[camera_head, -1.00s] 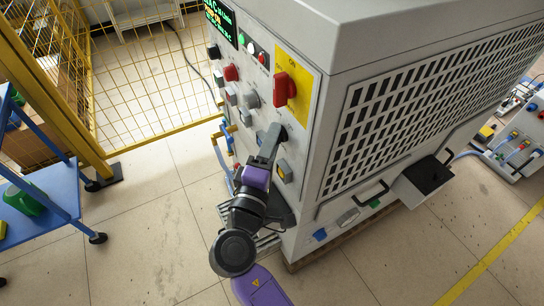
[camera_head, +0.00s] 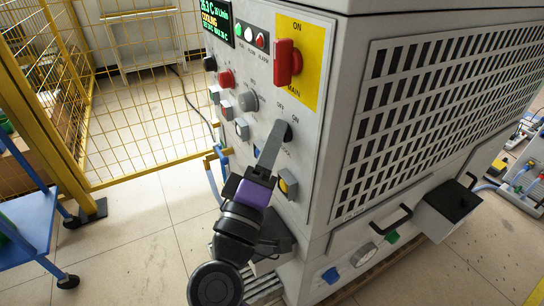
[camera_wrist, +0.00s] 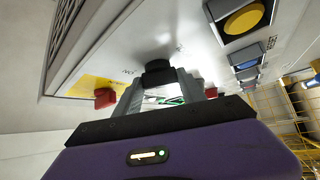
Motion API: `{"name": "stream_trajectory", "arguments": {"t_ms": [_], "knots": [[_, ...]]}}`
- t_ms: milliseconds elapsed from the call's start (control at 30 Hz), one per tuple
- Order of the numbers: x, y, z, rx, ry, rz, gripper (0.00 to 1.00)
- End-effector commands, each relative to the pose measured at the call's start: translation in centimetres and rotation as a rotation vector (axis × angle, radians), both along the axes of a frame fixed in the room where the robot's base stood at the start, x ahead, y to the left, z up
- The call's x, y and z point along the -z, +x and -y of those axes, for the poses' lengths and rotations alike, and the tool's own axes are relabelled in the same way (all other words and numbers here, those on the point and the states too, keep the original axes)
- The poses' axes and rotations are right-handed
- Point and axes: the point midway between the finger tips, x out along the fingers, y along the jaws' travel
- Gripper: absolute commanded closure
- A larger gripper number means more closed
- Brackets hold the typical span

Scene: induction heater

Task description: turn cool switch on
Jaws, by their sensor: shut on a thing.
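The cool switch appears to be the black rotary knob (camera_head: 288,132) on the front panel, with OFF and ON lettering above it. In the wrist view the black knob (camera_wrist: 158,70) sits between the two grey fingers. My gripper (camera_head: 278,134) is shut on the knob, with its fingers reaching up to the panel from below. The gripper also shows in the wrist view (camera_wrist: 160,84). The fingers hide part of the knob in the head view, so its exact angle is hard to tell. The display (camera_head: 217,22) shows a line reading COOLING.
A red main switch (camera_head: 287,63) on a yellow plate sits above the knob. A red button (camera_head: 226,78), a grey dial (camera_head: 248,101) and a yellow button (camera_head: 288,184) are close by. A yellow mesh fence (camera_head: 145,95) stands left. Floor between is clear.

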Motion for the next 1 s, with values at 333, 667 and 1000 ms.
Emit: {"name": "stream_trajectory", "arguments": {"t_ms": [333, 667, 1000], "knots": [[0.29, -0.03, -0.02, 0.001, 0.015, 0.019, 0.93], [0.27, -0.02, -0.03, 0.001, 0.016, 0.019, 0.49], [0.12, 0.00, -0.01, 0.001, 0.016, 0.021, 0.31]]}}
